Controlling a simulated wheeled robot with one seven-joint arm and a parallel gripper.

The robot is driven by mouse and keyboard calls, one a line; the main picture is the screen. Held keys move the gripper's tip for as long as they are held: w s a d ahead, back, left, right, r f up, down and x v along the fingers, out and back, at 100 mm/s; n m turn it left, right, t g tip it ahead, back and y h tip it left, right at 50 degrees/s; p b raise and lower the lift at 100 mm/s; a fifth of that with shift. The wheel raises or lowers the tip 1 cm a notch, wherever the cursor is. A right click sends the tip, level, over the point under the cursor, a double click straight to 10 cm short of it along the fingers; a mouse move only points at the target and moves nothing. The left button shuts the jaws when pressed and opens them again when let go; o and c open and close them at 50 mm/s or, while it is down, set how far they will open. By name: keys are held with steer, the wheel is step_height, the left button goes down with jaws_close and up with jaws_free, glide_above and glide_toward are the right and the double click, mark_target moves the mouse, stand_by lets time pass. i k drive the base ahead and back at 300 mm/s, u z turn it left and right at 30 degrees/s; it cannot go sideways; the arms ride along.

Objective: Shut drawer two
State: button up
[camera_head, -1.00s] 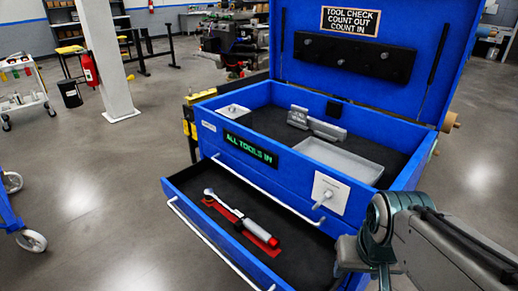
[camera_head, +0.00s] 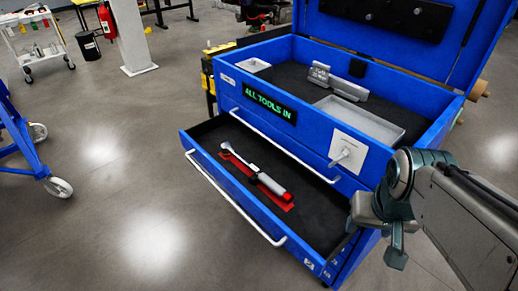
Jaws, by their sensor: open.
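The blue tool chest (camera_head: 310,135) stands in the middle with its lid up. Its lower drawer (camera_head: 222,180) is pulled out towards the lower left, and a long white handle (camera_head: 232,200) runs along its front. A torque wrench (camera_head: 255,172) with a red and silver grip lies on a red patch in the drawer's dark liner. My gripper (camera_head: 384,228) is at the right, beside the drawer's right end and apart from its handle. Its jaws look open and hold nothing I can see; they are partly hidden by my wrist.
A green-lit sign (camera_head: 269,102) reads "ALL TOOLS IN" above the drawer. The open top holds a grey tray (camera_head: 358,120) and a grey block (camera_head: 338,84). A blue wheeled frame (camera_head: 25,140) stands at the left. The floor between it and the drawer is clear.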

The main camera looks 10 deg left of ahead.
mark_target(312, 228)
steer(key=u, duration=0.8)
steer(key=k, duration=0.35)
steer(key=u, duration=0.35)
